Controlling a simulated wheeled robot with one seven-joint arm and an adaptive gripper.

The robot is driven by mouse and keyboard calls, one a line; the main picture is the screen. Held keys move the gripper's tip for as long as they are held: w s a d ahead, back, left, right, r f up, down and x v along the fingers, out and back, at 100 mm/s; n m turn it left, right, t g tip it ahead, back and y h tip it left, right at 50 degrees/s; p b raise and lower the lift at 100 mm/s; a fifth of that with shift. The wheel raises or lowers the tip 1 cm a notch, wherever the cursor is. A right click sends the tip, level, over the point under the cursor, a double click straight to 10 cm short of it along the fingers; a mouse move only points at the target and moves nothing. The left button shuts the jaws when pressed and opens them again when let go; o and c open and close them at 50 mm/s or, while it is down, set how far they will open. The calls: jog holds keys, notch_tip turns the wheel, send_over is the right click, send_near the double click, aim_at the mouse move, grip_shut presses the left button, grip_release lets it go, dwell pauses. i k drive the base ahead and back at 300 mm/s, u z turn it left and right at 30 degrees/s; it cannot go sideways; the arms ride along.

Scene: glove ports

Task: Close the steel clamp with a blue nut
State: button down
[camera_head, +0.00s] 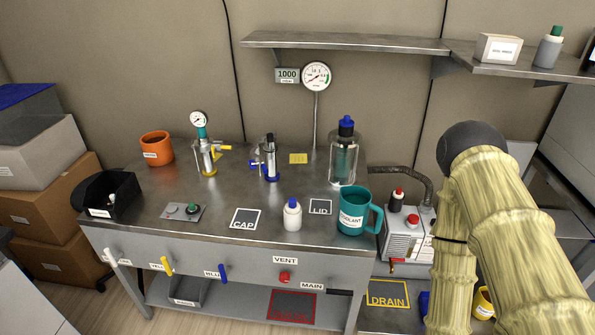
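A steel clamp with a blue nut (254,163) sits around an upright steel fitting on the left-centre of the bench. The fitting has a dark top and a blue ring at its base. The nut sticks out to the left. The clamp is too small here to tell whether it is open or closed. My arm, in a ribbed beige sleeve, fills the right side of the view, well apart from the clamp. My gripper is not visible.
The steel bench (240,188) also holds an orange cup (156,148), a black bin (107,195), a white bottle (292,216), a clear vessel (343,158) and a teal mug (354,213). A shelf (350,43) overhangs the back. Bare bench lies in front of the clamp.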

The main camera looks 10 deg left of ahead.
aim_at(254, 154)
jog(key=z, duration=1.05)
jog(key=i, duration=0.55)
jog(key=u, duration=2.5)
